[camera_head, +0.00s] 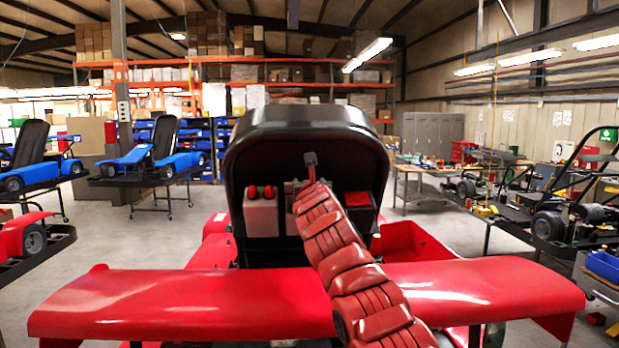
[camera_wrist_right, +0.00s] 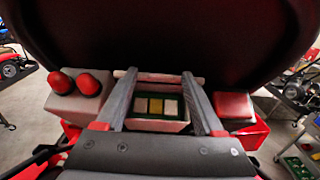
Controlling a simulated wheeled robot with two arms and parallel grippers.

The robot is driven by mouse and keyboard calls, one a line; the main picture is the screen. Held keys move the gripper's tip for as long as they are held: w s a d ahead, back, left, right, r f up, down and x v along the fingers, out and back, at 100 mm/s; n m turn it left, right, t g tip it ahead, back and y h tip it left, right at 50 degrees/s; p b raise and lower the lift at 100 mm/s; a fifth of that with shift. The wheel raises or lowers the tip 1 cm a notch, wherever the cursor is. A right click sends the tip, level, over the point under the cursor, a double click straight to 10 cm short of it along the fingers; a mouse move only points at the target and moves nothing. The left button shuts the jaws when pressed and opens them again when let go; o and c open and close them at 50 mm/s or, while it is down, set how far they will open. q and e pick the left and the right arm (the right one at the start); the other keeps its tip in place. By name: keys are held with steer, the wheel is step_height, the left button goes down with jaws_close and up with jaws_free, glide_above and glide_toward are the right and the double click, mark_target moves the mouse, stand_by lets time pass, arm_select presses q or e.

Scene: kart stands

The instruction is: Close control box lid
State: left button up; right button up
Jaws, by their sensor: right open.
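The control box (camera_wrist_right: 158,126) shows between my fingers in the right wrist view, open at the top, with a green inside and yellow and white parts. A pale strip (camera_wrist_right: 158,78) runs along its far edge; it may be the lid, but I cannot tell its angle. My right gripper (camera_wrist_right: 159,76) is open and empty. Its two grey fingers straddle the box opening, tips near the ends of the strip. In the head view my right gripper (camera_head: 310,160) is small, behind the kart's seat, and my arm hides most of the box. My left gripper is not in view.
A grey block with red knobs (camera_wrist_right: 75,93) is left of the box, and a red-topped block (camera_wrist_right: 233,106) is right. The black seat back (camera_head: 300,130) rises behind. The red rear wing (camera_head: 190,300) lies in front, under my arm. Other karts stand on both sides.

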jaws_close()
stand_by(0.3)
stand_by(1.1)
